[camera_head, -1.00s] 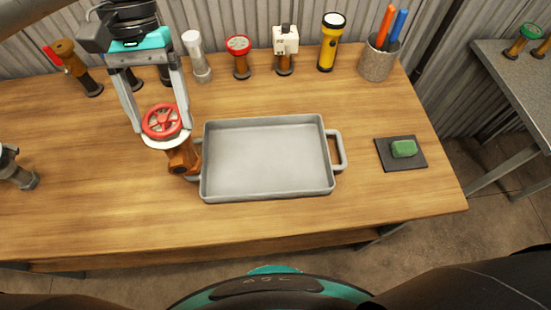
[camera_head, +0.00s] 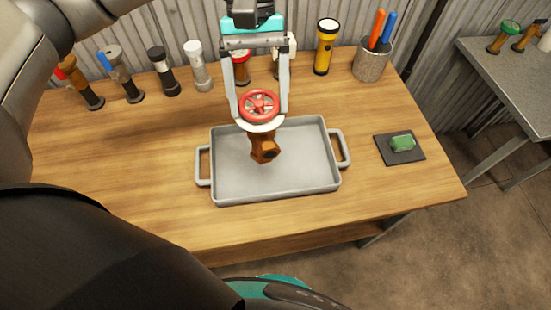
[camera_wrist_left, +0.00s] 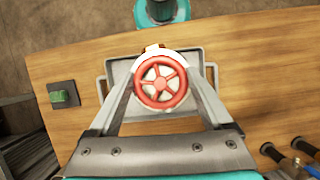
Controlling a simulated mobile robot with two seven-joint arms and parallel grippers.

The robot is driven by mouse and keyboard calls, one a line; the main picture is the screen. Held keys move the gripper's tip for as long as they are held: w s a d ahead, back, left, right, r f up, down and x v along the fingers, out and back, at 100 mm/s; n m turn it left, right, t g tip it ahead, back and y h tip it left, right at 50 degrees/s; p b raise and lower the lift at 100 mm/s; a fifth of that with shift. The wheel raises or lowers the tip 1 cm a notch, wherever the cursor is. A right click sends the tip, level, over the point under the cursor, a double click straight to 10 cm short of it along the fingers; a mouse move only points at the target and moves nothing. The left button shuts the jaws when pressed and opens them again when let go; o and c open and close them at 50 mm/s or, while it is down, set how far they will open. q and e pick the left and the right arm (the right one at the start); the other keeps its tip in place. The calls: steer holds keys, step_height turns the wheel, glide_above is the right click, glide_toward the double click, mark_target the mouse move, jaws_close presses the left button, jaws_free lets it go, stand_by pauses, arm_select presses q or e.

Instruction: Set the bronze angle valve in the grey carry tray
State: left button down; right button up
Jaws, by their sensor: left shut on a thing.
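The bronze angle valve (camera_head: 264,148) has a red handwheel and a white collar under it. My left gripper (camera_head: 260,115) is shut on it and holds it upright over the grey carry tray (camera_head: 305,185). In the left wrist view, the valve's red wheel (camera_wrist_left: 161,83) sits between the fingertips, with the tray (camera_wrist_left: 121,72) behind it. The valve's lower end shows against the tray floor; I cannot tell whether it touches. The tray is otherwise empty, with a handle at each end. My right gripper is not in view.
Along the back edge stand several valves, a yellow flashlight (camera_head: 325,47) and a speckled cup (camera_head: 372,60) with orange and blue handles. A green block (camera_head: 402,144) lies on a dark pad (camera_head: 385,152) right of the tray. The table's left part is clear.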

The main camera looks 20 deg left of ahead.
arm_select(q)
steer(key=n, duration=0.1)
steer(key=r+n+h, duration=0.1)
steer(key=n, duration=0.1)
steer(key=shift+w+a+r+n+t+p, duration=0.1)
steer(key=shift+a+r+n+t+p, duration=0.1)
steer(key=shift+n+t+p, duration=0.15)
steer(key=n, duration=0.1)
steer(key=r+n+t, duration=0.1)
steer(key=n, duration=0.1)
steer(key=shift+w+a+r+h, duration=0.2)
steer(key=shift+a+h, duration=0.1)
steer(key=shift+h, duration=0.1)
steer(key=a+r+n+t+p, duration=0.3)
steer(key=a+r+n+t, duration=0.3)
steer(key=n, duration=0.8)
step_height(320, 180, down, 19)
steer(key=d+b, duration=0.1)
steer(key=b, duration=0.1)
steer(key=shift+w+f+g+b, duration=0.15)
steer(key=shift+w+g+b, duration=0.2)
steer(key=shift+d+f, duration=0.1)
jaws_free()
